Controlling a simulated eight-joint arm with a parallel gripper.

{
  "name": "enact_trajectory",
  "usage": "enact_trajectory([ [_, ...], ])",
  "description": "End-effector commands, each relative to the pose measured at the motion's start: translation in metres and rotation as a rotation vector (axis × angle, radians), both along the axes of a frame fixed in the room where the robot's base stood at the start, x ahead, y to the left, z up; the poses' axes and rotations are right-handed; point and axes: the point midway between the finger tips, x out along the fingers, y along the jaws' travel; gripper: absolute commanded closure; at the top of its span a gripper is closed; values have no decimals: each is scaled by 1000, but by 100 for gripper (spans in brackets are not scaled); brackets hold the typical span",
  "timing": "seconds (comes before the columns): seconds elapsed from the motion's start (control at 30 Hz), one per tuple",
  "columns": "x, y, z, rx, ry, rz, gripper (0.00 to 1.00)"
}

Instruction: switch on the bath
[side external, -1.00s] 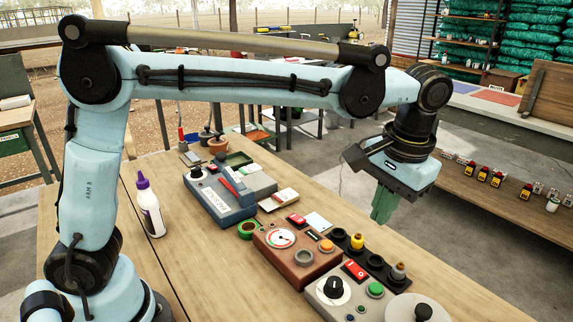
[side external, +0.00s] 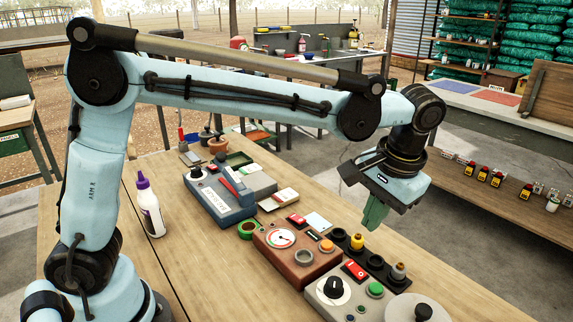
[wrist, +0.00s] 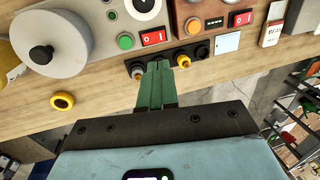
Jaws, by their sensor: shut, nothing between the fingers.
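A grey unit (side external: 322,295) stands at the front of the bench, with a round lidded top (side external: 418,309), a black dial (side external: 333,288), a green button (side external: 375,290) and a red rocker switch (side external: 355,270). I take it to be the bath; no label is readable. In the wrist view the lid (wrist: 75,30), green button (wrist: 125,41) and red rocker (wrist: 154,37) lie ahead and to the left. My gripper (side external: 371,222) is shut and empty, its green fingers above the bench's far edge. In the wrist view the fingertips (wrist: 158,66) overlap a black holder.
The black holder (side external: 375,262) carries yellow and grey knobbed pieces beside the unit. A brown gauge box (side external: 274,262) with its own red switch adjoins. A yellow ring-shaped item (wrist: 62,100) lies on bare wood. A blue-grey machine (side external: 215,200) and white bottle (side external: 151,210) stand farther left.

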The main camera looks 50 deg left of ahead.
Motion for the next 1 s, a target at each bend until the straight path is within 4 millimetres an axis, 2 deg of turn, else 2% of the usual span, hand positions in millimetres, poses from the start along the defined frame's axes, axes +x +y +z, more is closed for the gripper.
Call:
enact_trajectory([
  [0.4, 0, 14, -69, 0, 0, 0, 100],
  [0.6, 0, 19, -95, 0, 0, 0, 100],
  [0.8, 0, 21, -108, 0, 0, -1, 100],
  [1.0, 0, 21, -110, 0, 0, -1, 100],
])
